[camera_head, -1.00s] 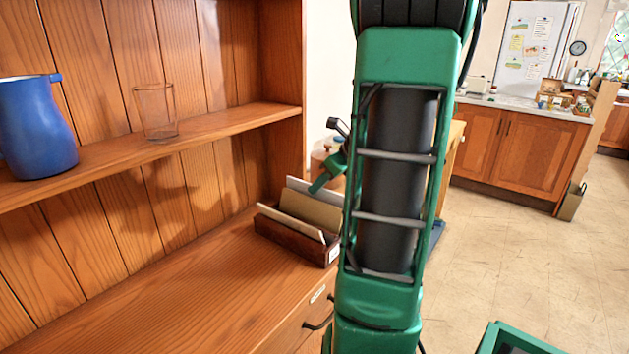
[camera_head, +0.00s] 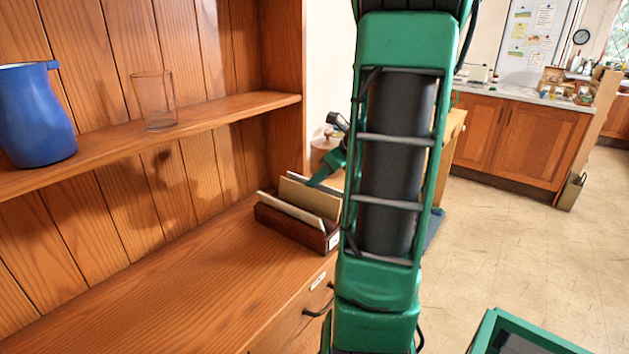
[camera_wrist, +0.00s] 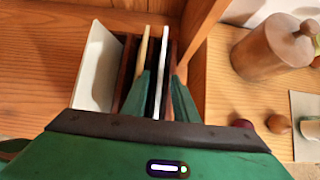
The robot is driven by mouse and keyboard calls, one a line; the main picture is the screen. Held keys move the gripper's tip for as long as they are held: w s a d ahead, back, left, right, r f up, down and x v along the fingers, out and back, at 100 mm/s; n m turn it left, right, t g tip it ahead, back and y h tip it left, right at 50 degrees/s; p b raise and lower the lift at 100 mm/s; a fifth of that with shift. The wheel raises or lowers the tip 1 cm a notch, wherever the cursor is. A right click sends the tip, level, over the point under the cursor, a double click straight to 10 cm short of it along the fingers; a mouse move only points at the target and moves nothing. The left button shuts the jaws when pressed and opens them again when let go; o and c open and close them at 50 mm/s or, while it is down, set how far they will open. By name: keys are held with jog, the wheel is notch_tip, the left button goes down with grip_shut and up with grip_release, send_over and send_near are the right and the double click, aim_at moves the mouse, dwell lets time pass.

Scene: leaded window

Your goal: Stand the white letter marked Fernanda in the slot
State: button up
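In the wrist view a white letter (camera_wrist: 163,62) stands on edge in a slot of the dark wooden letter rack (camera_wrist: 127,72). My gripper (camera_wrist: 162,78) is open around it, with dark gaps between the letter and the green fingers. A cream letter (camera_wrist: 142,58) stands to its left, and another white letter (camera_wrist: 97,68) leans at the rack's left end. No name is readable on any of them. In the head view the rack (camera_head: 290,228) shows the cream letter (camera_head: 312,199) and the front white letter (camera_head: 290,208). Part of my gripper (camera_head: 327,172) shows above the rack; my arm hides the rest.
The rack stands near the right end of the wooden counter (camera_head: 150,290), below a shelf (camera_head: 215,112) with a blue jug (camera_head: 35,115) and a clear glass (camera_head: 154,102). A wooden mill (camera_wrist: 270,50) stands to the rack's right. The counter left of the rack is clear.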

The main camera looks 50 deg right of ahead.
jog(key=v, duration=1)
jog(key=shift+s+r, duration=0.2)
jog(key=shift+r, duration=0.05)
dwell(0.4)
